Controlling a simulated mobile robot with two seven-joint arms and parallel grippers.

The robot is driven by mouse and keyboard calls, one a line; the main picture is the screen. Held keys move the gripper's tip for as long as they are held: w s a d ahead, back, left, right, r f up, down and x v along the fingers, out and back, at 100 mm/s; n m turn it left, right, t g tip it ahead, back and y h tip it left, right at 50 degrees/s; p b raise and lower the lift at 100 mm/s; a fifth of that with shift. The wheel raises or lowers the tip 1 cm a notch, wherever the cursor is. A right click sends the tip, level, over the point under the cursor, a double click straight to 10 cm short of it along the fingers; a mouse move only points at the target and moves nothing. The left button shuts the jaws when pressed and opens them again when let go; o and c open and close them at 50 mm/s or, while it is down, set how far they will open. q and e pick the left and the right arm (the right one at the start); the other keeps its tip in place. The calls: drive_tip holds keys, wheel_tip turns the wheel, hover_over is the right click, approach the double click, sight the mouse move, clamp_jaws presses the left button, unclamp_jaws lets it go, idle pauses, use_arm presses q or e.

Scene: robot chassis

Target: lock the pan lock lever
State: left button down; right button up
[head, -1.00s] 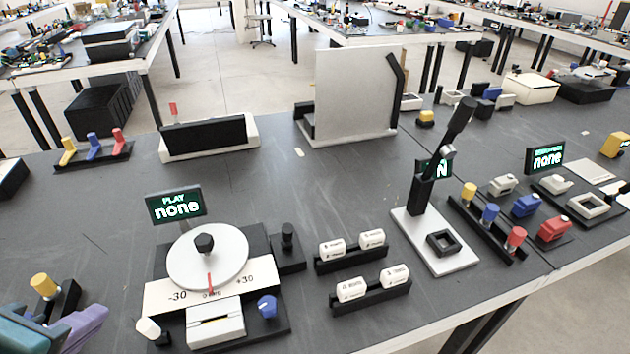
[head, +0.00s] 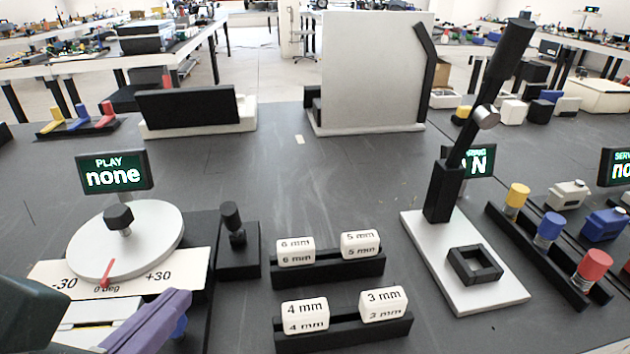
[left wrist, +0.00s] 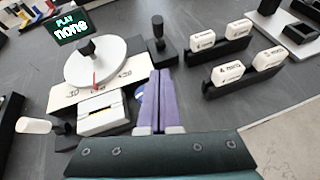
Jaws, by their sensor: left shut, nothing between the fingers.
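The pan unit has a round white dial (head: 125,238) with a black knob (head: 119,217). Its red pointer (head: 105,275) stands at about 0 deg on a plate marked -30 to +30. A white cylindrical handle on a black mount (left wrist: 33,125) sticks out at the unit's front left in the left wrist view. A blue knob (head: 181,327) at the front right is mostly hidden by my purple fingers. I cannot tell which of these is the pan lock lever. My left gripper (head: 180,297) is shut and empty, over the unit's front right; it also shows in the left wrist view (left wrist: 160,75). My right gripper is out of view.
A black post knob (head: 232,222) stands right of the dial. Racks of white mm blocks (head: 330,273) lie farther right. A tall black lever on a white base (head: 460,290) stands beyond them. A "PLAY none" sign (head: 113,172) is behind the dial. The table's middle is clear.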

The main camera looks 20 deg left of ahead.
use_arm(q)
drive_tip(key=b, duration=0.2)
approach(229, 226)
drive_tip(key=f, duration=0.2)
drive_tip(key=w+a+f, duration=0.1)
drive_tip(key=f, duration=0.1)
drive_tip(key=shift+w, duration=0.1)
drive_tip(key=shift+w+a+r, duration=0.15)
drive_tip(key=shift+w+r, duration=0.1)
drive_tip(key=shift+w, duration=0.35)
drive_tip(key=shift+w+a+r, duration=0.1)
drive_tip(key=shift+w+r, duration=0.1)
drive_tip(key=shift+w, duration=0.4)
drive_tip(key=shift+w+a+r, duration=0.15)
drive_tip(key=shift+w+r, duration=0.1)
drive_tip(key=shift+w, duration=0.35)
